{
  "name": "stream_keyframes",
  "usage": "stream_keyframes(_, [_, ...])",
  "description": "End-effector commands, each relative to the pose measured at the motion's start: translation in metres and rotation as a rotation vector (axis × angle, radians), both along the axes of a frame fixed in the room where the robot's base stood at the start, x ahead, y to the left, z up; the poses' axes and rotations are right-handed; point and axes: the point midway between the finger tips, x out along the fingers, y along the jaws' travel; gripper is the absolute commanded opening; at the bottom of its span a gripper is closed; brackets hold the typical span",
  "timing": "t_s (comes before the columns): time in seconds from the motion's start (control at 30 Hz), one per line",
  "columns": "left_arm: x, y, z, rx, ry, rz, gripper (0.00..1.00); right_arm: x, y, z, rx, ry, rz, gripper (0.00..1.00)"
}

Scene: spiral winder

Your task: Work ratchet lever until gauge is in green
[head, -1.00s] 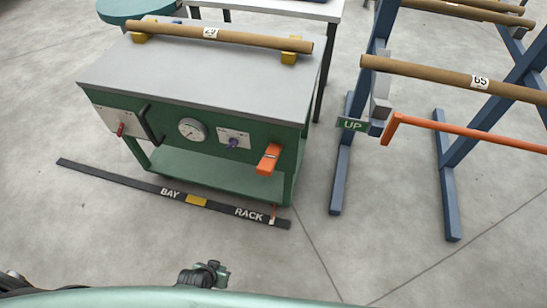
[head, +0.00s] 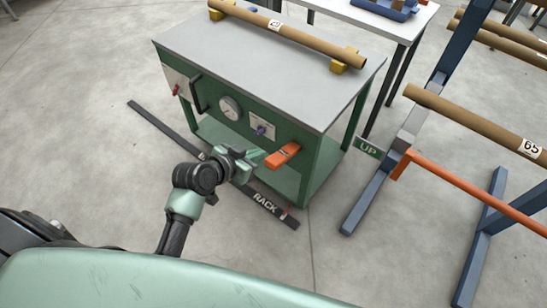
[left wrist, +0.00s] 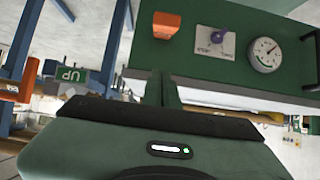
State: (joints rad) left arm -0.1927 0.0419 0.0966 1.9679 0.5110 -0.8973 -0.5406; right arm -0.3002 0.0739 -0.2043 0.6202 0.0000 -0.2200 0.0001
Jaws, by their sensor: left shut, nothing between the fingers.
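The orange ratchet lever (head: 283,155) sticks out from the right end of the green bench's front panel. It also shows in the left wrist view (left wrist: 166,25). My right gripper is not in view.
A purple knob (head: 261,130) on a white plate sits between gauge and lever. A cardboard tube (head: 300,38) lies on yellow blocks on the bench. To the right stands a blue rack (head: 365,195) with tubes, an orange bar (head: 470,185) and an UP sign (head: 368,148).

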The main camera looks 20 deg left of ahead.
Motion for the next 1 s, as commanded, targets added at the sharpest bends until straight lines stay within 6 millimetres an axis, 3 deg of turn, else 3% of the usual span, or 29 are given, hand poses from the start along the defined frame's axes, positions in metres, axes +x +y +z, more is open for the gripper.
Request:
stream_keyframes(0.27, [0.01, -0.004, -0.007, -0.003, 0.001, 0.002, 0.0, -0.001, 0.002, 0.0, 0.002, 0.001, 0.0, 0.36])
stream_keyframes(0.73, [0.082, -0.031, -0.058, -0.005, 0.002, 0.001, 0.0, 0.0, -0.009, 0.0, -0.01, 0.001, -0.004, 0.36])
stream_keyframes(1.0, [0.066, -0.024, -0.091, -0.001, 0.003, 0.001, 0.0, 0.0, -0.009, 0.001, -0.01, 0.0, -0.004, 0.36])
